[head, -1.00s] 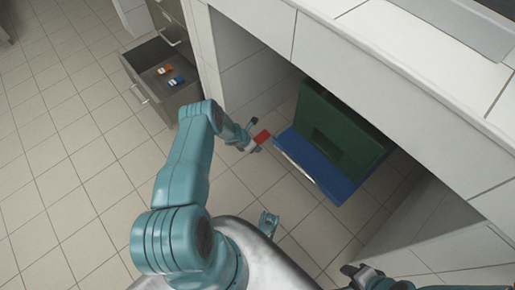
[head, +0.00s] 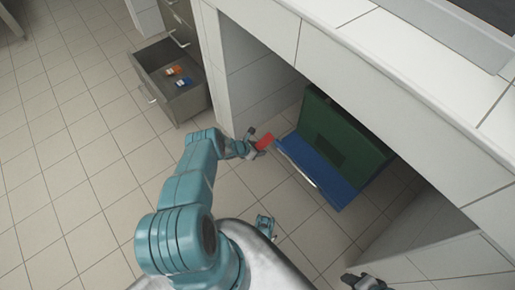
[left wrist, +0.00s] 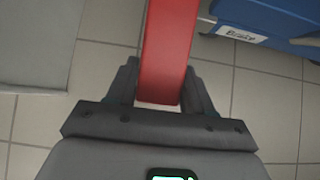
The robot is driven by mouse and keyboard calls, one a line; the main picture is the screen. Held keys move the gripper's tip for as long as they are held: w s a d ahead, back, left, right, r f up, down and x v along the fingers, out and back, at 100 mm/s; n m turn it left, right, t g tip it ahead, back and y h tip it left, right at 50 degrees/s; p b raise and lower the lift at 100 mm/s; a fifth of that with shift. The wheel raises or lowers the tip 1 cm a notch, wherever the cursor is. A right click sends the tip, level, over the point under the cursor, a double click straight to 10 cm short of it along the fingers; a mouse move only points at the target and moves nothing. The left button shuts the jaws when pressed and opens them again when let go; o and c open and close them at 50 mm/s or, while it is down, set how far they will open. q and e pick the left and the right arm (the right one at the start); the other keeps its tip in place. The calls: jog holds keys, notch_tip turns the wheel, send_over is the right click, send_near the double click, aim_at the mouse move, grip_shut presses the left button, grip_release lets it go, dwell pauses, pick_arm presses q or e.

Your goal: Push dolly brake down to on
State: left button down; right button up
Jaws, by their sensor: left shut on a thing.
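The blue dolly (head: 320,168) stands under the counter with a dark green crate-like box (head: 340,135) on it. In the left wrist view, the dolly's blue edge (left wrist: 270,18) is at the top right, with a white label (left wrist: 243,36) that seems to read "Brake". My left gripper (left wrist: 160,90) is shut on a red bar (left wrist: 166,50), which runs up out of that picture. In the head view, the red bar (head: 265,141) shows beside the dolly's left edge; whether it joins the dolly is hidden. My right gripper (head: 365,282) is partly visible at the bottom edge.
The white tiled counter (head: 400,85) overhangs the dolly, with a side wall (head: 228,75) to its left. An open grey drawer (head: 180,95) at the left holds small orange and blue items. The tiled floor at left is clear.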

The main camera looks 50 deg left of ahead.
pick_arm(q)
jog(key=shift+a, duration=0.1)
dwell(0.3)
jog(key=c, duration=0.5)
grip_release()
jog(key=shift+s, duration=0.1)
jog(key=p+v, duration=1.1)
jog(key=v, duration=0.5)
jog(key=shift+s+p, duration=0.15)
jog(key=shift+p, duration=0.2)
